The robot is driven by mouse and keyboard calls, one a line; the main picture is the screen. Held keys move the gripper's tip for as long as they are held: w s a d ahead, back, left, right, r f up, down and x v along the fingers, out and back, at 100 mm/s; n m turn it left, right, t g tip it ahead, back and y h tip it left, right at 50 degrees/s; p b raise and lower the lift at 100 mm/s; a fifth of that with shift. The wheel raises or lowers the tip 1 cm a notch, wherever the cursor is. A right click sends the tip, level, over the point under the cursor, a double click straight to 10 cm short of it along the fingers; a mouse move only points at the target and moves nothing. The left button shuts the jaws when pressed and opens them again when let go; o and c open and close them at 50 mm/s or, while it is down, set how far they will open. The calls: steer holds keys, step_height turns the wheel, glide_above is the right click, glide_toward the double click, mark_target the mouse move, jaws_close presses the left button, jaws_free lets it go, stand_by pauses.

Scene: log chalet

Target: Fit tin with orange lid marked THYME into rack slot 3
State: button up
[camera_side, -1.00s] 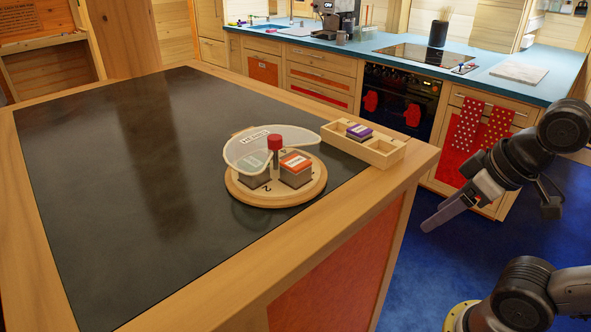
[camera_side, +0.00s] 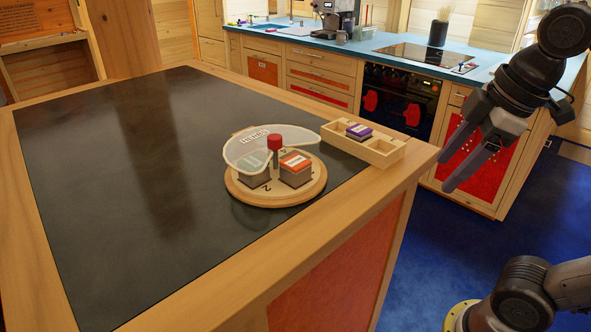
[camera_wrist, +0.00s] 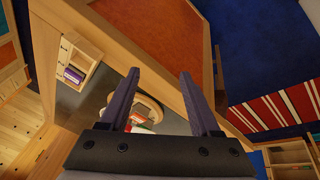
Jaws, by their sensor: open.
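The tin with the orange lid (camera_side: 296,163) stands on a round wooden turntable (camera_side: 250,198), right of its red knob (camera_side: 274,142); its lid lettering is too small to read. A tin with a green lid (camera_side: 253,166) stands left of the knob, seen through a clear cover (camera_side: 240,150) with a white label. The wooden rack (camera_side: 384,158) lies behind and to the right, with a purple-lidded tin (camera_side: 358,131) in its middle part and an empty slot at the near right end. My gripper (camera_side: 446,174) is open and empty, right of the counter, well apart from everything. The wrist view shows its fingers (camera_wrist: 159,76).
The dark counter top (camera_side: 120,200) is clear left of the turntable. Its wooden edge (camera_side: 425,160) lies between the rack and my gripper. Blue floor (camera_side: 425,270) shows below the gripper. An oven (camera_side: 400,95) and a blue worktop stand behind.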

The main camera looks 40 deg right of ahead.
steer(key=w+a+r+n+g, duration=0.2)
steer(key=w+r+n, duration=0.7)
steer(key=w+r, duration=0.35)
steer(key=n+g, duration=0.2)
glide_above(301, 158)
steer(key=f, duration=1.3)
steer(key=shift+d, duration=0.25)
steer(key=shift+a+f, duration=0.15)
steer(key=shift+f, duration=1.15)
steer(key=shift+a+f, duration=0.15)
steer(key=shift+f, duration=1.1)
jaws_close()
steer(key=shift+r, duration=0.1)
